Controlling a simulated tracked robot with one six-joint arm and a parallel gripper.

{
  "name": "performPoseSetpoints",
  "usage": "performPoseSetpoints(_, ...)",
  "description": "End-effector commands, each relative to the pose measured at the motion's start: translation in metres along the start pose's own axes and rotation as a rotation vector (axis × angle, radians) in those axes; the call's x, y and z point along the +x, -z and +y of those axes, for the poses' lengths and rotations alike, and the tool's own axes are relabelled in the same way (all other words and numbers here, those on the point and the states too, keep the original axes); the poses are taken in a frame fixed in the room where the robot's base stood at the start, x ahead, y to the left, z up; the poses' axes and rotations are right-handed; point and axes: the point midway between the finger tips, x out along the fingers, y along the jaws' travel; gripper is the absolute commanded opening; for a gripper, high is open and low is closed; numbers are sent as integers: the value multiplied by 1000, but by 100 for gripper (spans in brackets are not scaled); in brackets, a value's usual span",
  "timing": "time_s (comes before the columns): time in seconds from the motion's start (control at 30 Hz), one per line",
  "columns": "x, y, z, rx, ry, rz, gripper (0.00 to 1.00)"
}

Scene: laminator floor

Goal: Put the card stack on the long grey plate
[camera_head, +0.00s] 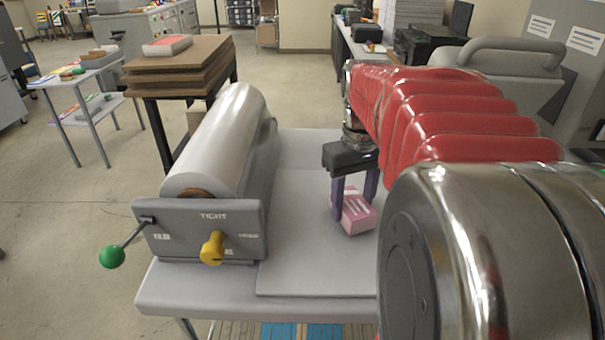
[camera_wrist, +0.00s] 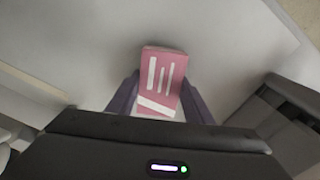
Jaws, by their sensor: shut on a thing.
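The card stack is a small pink block with white stripes (camera_head: 357,215). My gripper (camera_head: 354,196) has purple fingers, one on each side of the stack, and is shut on it. The wrist view shows the stack (camera_wrist: 161,78) between the two fingers, tilted slightly. The long grey plate (camera_head: 305,240) lies flat on the table, right of the roller. The stack is over the plate in the head view. I cannot tell whether it touches the plate or hangs just above it.
A laminator with a big grey roller (camera_head: 222,140) stands left of the plate. Its front panel has a yellow knob (camera_head: 212,248) and a lever with a green ball (camera_head: 112,256). Brown boards (camera_head: 180,68) are stacked behind. The plate's near part is clear.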

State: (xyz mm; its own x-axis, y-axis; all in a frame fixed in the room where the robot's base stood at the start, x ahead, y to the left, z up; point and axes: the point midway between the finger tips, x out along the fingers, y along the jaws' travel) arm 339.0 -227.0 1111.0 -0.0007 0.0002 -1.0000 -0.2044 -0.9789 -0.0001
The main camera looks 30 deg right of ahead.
Motion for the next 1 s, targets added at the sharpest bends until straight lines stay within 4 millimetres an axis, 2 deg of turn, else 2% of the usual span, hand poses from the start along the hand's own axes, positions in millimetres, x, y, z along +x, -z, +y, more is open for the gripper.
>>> performPoseSetpoints(0.83, 11, 0, 0, 0, 0, 0, 16)
performPoseSetpoints(0.87, 11, 0, 0, 0, 0, 0, 48)
performPoseSetpoints(1.0, 10, 0, 0, 0, 0, 0, 58)
